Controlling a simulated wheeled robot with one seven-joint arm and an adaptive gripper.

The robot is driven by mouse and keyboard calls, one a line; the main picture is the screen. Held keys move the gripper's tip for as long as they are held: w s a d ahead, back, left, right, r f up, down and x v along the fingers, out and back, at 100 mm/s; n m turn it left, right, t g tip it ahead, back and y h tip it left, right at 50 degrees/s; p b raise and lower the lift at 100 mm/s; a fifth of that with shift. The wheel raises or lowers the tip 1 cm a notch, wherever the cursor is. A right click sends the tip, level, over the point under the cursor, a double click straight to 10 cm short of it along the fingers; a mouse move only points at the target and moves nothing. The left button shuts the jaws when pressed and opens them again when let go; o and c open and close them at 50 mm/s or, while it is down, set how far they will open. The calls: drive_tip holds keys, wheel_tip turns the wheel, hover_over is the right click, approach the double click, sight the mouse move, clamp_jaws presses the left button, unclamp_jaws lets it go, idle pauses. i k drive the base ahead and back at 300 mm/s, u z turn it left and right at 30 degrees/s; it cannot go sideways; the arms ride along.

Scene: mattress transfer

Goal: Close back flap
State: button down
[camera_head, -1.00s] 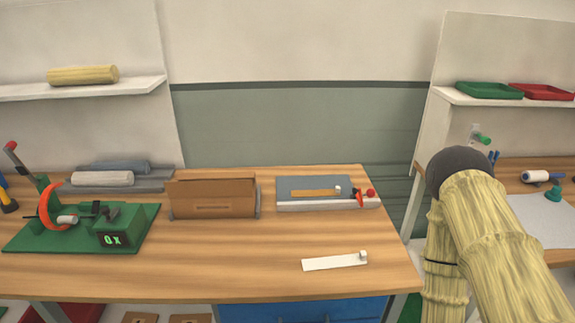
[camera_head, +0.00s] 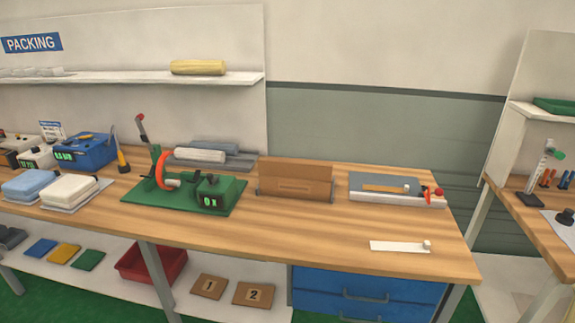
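A brown cardboard box (camera_head: 295,190) stands on the wooden workbench, right of the green device. Its upper rear panel, which looks like the back flap (camera_head: 296,170), stands up along the far side behind the front face. The inside of the box is hidden from this angle. Grey pieces show at the lower ends of the box. My gripper is not in view, and no part of my arm shows now.
The green device (camera_head: 225,183) with an orange ring stands left of the box. A grey-blue board (camera_head: 385,182) with a red-handled part lies to the right. A white strip (camera_head: 398,247) lies near the front right edge. Bare wood (camera_head: 300,232) is in front of the box.

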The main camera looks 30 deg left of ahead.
sight(274, 159)
drive_tip(key=k, duration=0.2)
drive_tip(key=u, duration=1.25)
drive_tip(key=i, duration=0.5)
